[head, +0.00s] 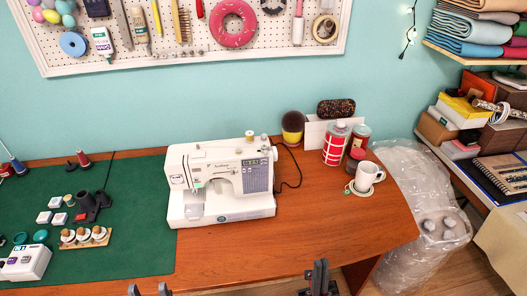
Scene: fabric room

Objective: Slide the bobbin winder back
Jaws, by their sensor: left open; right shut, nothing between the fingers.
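A white sewing machine (222,180) stands upright on the wooden table, right of the green mat. A spool (249,136) sits on its top. A small pale part at the top right end of the machine looks like the bobbin winder (264,139); it is too small to tell its exact position. My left gripper (149,290) is at the bottom edge of the view, in front of the machine to its left, with its fingers apart and empty. My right gripper (319,277) is near the table's front edge, right of the machine, shut and empty. Neither gripper touches the machine.
The green mat (140,240) holds several small tools and spools. A white mug (367,177), red-labelled cans (335,144) and a dark-topped yellow pot (293,127) stand behind right. A black cord (291,165) runs beside the machine. The front right tabletop (320,225) is clear.

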